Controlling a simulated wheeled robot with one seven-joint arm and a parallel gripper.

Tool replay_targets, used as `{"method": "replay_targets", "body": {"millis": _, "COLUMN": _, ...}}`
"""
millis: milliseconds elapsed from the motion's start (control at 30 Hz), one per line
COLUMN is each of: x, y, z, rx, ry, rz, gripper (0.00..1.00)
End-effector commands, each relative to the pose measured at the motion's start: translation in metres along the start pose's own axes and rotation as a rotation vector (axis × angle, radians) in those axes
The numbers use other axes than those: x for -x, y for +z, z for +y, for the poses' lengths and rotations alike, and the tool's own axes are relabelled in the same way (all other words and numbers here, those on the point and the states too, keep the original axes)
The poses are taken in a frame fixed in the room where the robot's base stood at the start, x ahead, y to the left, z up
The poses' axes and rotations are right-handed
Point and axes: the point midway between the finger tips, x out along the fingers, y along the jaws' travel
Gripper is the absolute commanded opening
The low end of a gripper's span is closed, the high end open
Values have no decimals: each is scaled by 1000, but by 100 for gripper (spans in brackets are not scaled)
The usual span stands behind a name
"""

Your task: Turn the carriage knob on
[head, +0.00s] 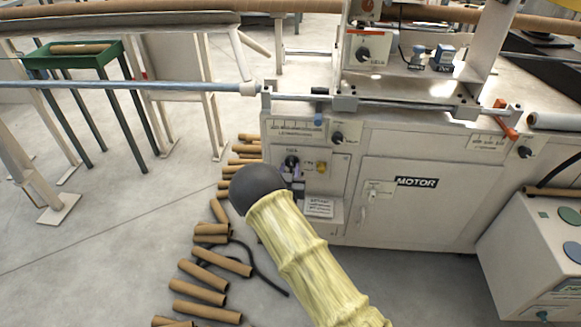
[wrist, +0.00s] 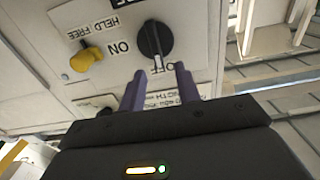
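A black rotary knob (wrist: 155,40) with ON and OFF lettering beside it is on the white machine panel in the wrist view. Its white pointer faces the OFF lettering. The same knob (head: 292,162) shows in the head view, left of a yellow knob. Its full label is cut off, so I cannot read the name. My gripper (wrist: 159,80) has two purple fingers, apart and empty, just short of the black knob and roughly in line with it. In the head view, my gripper (head: 297,188) is partly hidden behind my dark wrist ball and yellow-sleeved arm.
The yellow knob (wrist: 86,58), marked HELD FREE, sits close beside the black one. Another black knob (head: 338,138) is higher on the panel. A door marked MOTOR (head: 416,182) is to the right. Several cardboard tubes (head: 205,275) lie on the floor at left.

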Motion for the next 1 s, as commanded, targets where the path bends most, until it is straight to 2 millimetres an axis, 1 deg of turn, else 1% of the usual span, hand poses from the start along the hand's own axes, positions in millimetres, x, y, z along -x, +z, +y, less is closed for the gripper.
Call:
{"method": "replay_targets", "body": {"millis": 33, "x": -8, "y": 1, "z": 1, "rx": -1, "ry": 1, "rz": 2, "gripper": 33}}
{"method": "replay_targets", "body": {"millis": 100, "x": -16, "y": 1, "z": 0, "rx": -1, "ry": 1, "rz": 3, "gripper": 33}}
{"method": "replay_targets", "body": {"millis": 200, "x": -23, "y": 0, "z": 0, "rx": -1, "ry": 0, "rz": 1, "gripper": 33}}
{"method": "replay_targets", "body": {"millis": 500, "x": -25, "y": 0, "z": 0, "rx": 0, "ry": 0, "rz": 0, "gripper": 33}}
{"method": "replay_targets", "body": {"millis": 533, "x": -25, "y": 0, "z": 0, "rx": 0, "ry": 0, "rz": 0, "gripper": 29}}
{"method": "replay_targets", "body": {"millis": 667, "x": -25, "y": 0, "z": 0, "rx": 0, "ry": 0, "rz": 0, "gripper": 3}}
{"method": "replay_targets", "body": {"millis": 700, "x": -25, "y": 0, "z": 0, "rx": 0, "ry": 0, "rz": 0, "gripper": 0}}
{"method": "replay_targets", "body": {"millis": 1000, "x": -25, "y": 0, "z": 1, "rx": -13, "ry": 1, "rz": 0, "gripper": 0}}
